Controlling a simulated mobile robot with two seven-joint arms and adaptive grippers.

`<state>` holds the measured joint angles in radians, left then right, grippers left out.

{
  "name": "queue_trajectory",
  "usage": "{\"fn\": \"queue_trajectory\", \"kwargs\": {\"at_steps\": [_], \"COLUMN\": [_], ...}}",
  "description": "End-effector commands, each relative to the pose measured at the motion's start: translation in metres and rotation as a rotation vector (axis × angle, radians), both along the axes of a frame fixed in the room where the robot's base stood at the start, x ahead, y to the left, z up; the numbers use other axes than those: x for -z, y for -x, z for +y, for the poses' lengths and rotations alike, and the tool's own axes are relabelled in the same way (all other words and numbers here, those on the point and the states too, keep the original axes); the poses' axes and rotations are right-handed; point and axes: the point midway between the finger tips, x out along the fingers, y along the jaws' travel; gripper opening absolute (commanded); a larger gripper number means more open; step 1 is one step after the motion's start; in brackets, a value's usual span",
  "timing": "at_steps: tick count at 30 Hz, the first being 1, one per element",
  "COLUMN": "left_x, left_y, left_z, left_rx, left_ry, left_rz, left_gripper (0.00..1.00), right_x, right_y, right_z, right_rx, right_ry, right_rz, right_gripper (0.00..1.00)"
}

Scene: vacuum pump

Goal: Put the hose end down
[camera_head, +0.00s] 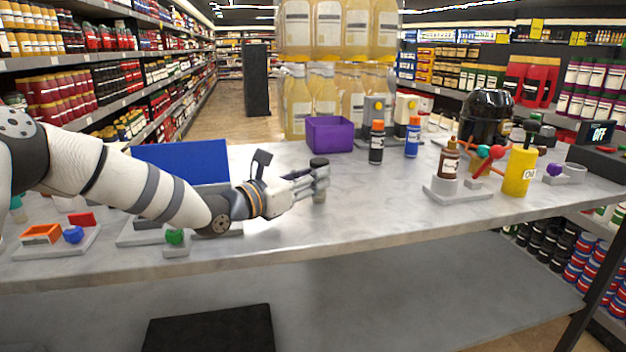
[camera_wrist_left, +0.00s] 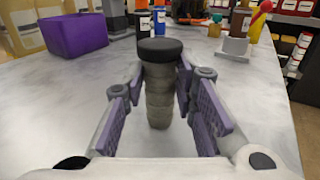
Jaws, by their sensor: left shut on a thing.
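The hose end (camera_wrist_left: 159,90) is a ribbed grey-brown cylinder with a black cap, upright in the left wrist view. It also shows in the head view (camera_head: 319,164), partly hidden by the fingers. My left gripper (camera_head: 316,180) is shut on it over the middle of the table. In the left wrist view, the gripper's purple-padded fingers (camera_wrist_left: 161,88) stand on both sides of it. Its lower end is at or close above the tabletop; I cannot tell whether it touches. My right gripper is not in view.
A purple bin (camera_head: 330,134) stands behind the hose end. Black (camera_head: 376,148) and blue (camera_head: 412,140) bottles stand right of the bin. A brown bottle in a grey holder (camera_head: 459,190) and a yellow oil can (camera_head: 519,172) are farther right. The grey tabletop (camera_head: 370,200) around the gripper is clear.

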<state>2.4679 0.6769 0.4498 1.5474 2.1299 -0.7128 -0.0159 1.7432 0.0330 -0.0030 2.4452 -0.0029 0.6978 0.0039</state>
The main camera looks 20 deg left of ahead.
Motion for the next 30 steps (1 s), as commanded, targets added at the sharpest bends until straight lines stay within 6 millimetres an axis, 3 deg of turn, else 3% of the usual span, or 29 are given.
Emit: {"fn": "queue_trajectory", "kwargs": {"at_steps": [10,11,13,23,30], "left_x": [0.003,0.002,0.002,-0.002,-0.008], "left_y": [0.0,0.0,0.0,0.0,0.04], "left_z": [0.0,0.0,0.0,0.0,0.02], "left_rx": [0.0,0.0,0.0,0.0,-0.003], "left_ry": [0.001,0.001,0.001,0.0,0.004], "left_rz": [-0.004,-0.004,-0.004,-0.005,-0.009], "left_gripper": [0.0,0.32,0.46,0.46,0.46], "right_x": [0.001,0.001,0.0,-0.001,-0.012], "right_y": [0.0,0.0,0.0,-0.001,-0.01], "right_z": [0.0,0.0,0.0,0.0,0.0], "right_rx": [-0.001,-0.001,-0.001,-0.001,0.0], "right_ry": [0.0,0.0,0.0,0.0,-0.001], "right_rz": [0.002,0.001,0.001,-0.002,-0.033], "right_gripper": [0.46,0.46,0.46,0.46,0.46]}}
